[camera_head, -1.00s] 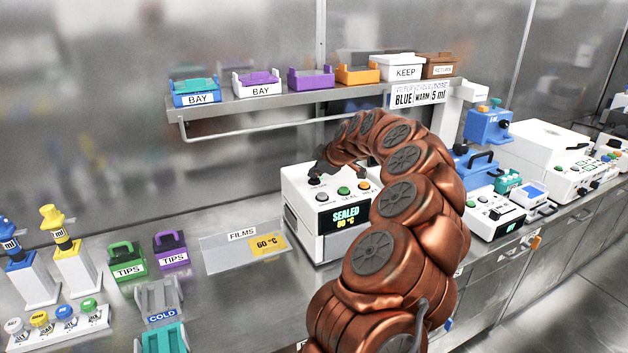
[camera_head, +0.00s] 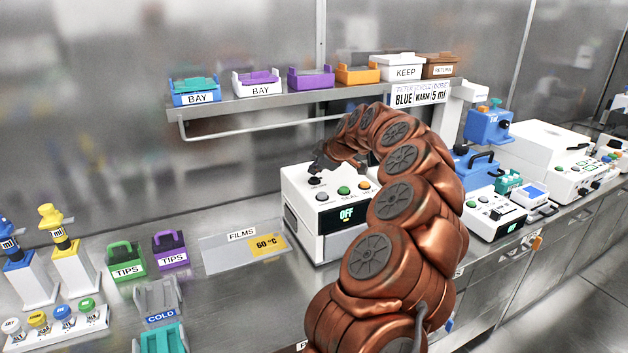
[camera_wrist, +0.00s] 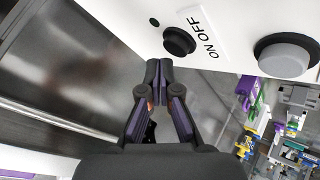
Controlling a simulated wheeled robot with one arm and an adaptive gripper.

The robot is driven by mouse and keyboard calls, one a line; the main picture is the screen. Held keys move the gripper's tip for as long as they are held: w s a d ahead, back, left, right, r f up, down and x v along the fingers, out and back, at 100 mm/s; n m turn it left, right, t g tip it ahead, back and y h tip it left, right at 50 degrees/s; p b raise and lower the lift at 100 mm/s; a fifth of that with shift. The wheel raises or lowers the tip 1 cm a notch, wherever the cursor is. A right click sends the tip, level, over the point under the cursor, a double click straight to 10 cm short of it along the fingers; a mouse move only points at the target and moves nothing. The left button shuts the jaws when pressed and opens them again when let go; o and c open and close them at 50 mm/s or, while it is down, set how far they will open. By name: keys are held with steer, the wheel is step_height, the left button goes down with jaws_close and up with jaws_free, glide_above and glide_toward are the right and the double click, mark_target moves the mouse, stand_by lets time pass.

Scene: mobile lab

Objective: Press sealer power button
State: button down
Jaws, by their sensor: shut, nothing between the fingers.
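The sealer (camera_head: 305,215) is a white box on the bench, with a front display (camera_head: 347,214) that reads OFF. On its top are a green button (camera_head: 344,190) and an orange one (camera_head: 363,184), partly behind my arm. In the wrist view the black power button (camera_wrist: 180,41) stands beside an ON OFF label (camera_wrist: 206,42). My gripper (camera_wrist: 159,68) is shut and empty, with its tips close to that button and apart from it in the picture; the exact height gap is unclear. In the head view my gripper (camera_head: 318,165) is above the sealer's back left part.
A large grey knob (camera_wrist: 285,55) is right of the power button in the wrist view. A shelf (camera_head: 250,105) with several trays and boxes hangs behind the sealer. A films holder (camera_head: 225,255) lies left of it. Blue and white devices (camera_head: 490,212) stand on the right.

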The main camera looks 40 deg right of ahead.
mark_target(315, 180)
steer(key=shift+r, duration=0.2)
steer(key=shift+r, duration=2.9)
